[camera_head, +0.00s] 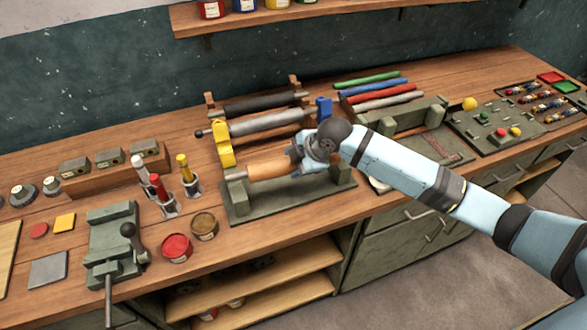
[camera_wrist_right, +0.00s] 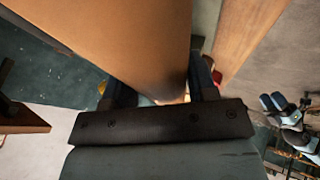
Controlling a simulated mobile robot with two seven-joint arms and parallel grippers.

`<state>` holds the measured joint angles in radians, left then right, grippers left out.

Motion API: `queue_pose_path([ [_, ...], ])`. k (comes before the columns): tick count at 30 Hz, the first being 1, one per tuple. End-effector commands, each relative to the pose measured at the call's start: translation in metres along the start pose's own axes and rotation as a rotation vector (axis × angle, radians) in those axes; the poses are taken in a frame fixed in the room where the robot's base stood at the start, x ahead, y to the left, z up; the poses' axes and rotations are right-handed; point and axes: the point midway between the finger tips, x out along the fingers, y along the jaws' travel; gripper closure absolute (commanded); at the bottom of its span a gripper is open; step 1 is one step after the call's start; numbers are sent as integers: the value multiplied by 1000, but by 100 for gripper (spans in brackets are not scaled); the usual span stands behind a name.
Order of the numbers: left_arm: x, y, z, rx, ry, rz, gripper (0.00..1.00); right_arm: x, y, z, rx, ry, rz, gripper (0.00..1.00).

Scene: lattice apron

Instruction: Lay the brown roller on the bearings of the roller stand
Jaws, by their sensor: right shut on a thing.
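The brown roller (camera_head: 266,169) lies roughly level over the green-grey roller stand (camera_head: 292,202), along its length. Its left end is at the top of the stand's left bearing post (camera_head: 237,192). I cannot tell whether it touches the bearing or hangs just above it. My right gripper (camera_head: 298,158) is shut on the roller toward its right end, and hides that part. The right bearing post (camera_head: 343,161) stands just beyond the gripper. In the right wrist view the roller (camera_wrist_right: 125,35) fills the upper middle between the two fingers (camera_wrist_right: 162,88). My left gripper is in neither view.
Behind the stand is a rack with dark and grey rollers (camera_head: 262,125), a yellow bracket (camera_head: 223,145) and a blue bracket (camera_head: 324,109). Red and brown tins (camera_head: 177,248) stand front left. Coloured rods (camera_head: 375,91) lie at the back right.

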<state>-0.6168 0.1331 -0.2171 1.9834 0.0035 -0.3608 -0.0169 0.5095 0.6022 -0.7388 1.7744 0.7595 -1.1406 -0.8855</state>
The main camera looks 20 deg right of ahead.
Motion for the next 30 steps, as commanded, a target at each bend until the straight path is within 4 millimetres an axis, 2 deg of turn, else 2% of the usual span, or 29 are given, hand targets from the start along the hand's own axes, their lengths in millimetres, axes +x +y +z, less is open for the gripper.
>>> queue_pose_path([
  [3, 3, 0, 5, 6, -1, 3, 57, 16, 3, 7, -52, 28, -18, 93],
  [8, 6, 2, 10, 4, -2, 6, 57, 25, 5, 10, -68, 38, -24, 93],
  [26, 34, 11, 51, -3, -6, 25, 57, 69, 32, 24, -67, 37, -23, 93],
  [30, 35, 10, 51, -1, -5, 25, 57, 76, 27, 27, -66, 37, -25, 93],
])
